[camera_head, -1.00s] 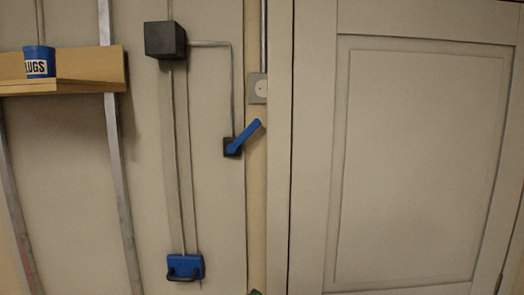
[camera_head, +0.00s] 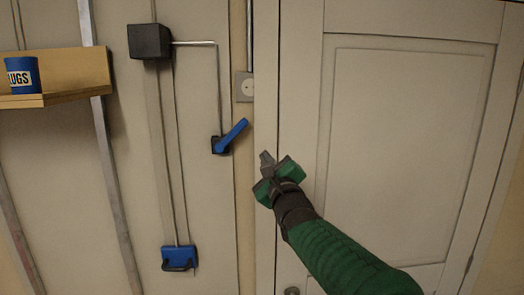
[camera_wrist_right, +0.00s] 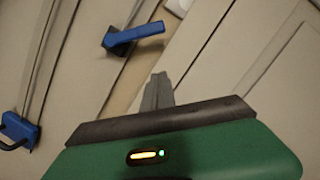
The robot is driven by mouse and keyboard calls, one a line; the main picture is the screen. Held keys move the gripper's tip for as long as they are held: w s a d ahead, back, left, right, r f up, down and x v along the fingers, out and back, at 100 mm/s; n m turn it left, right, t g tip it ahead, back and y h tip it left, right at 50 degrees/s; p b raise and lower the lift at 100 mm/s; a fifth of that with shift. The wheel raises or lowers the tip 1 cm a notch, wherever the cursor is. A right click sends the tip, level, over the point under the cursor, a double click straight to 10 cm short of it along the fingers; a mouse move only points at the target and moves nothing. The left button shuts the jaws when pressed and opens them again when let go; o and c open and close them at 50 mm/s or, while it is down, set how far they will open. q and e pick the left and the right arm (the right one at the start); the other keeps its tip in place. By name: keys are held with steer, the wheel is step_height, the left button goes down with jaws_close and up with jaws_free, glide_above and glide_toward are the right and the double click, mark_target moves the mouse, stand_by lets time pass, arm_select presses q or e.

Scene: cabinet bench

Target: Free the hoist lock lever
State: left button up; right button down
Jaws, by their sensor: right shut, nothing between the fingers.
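The blue lock lever (camera_head: 234,133) sits on a small black base (camera_head: 220,146) on the wall panel and slants up to the right. It also shows in the right wrist view (camera_wrist_right: 138,34), ahead of the gripper and to the left. My right gripper (camera_head: 265,158) is shut and empty, a little below and to the right of the lever, apart from it and in front of the cabinet's edge. Its closed fingers also show in the right wrist view (camera_wrist_right: 157,90). A thin conduit runs from the lever base up to a black box (camera_head: 149,41). My left gripper is not in view.
A blue block with a dark handle (camera_head: 180,258) hangs low on the panel below the black box. A wooden shelf (camera_head: 75,75) at upper left holds a blue cup (camera_head: 22,75). The cabinet door (camera_head: 410,160) fills the right side. A grey outlet plate (camera_head: 244,87) is above the lever.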

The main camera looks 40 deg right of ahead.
mark_target(232, 134)
steer(key=p+x, duration=0.1)
steer(key=x, duration=0.1)
steer(key=p+x, duration=0.1)
steer(key=x, duration=0.2)
steer(key=p+x, duration=0.2)
steer(key=x, duration=0.1)
steer(key=shift+a+r, duration=0.2)
steer(key=shift+a, duration=0.05)
steer(key=shift+w+a+r+p, duration=0.25)
steer(key=shift+a+r+p, duration=0.35)
steer(key=shift+w+a+r+p, duration=0.2)
steer(key=shift+a+r+p, duration=0.4)
steer(key=shift+w, duration=0.15)
steer(key=shift+r+n, duration=0.25)
steer(key=shift+n, duration=0.15)
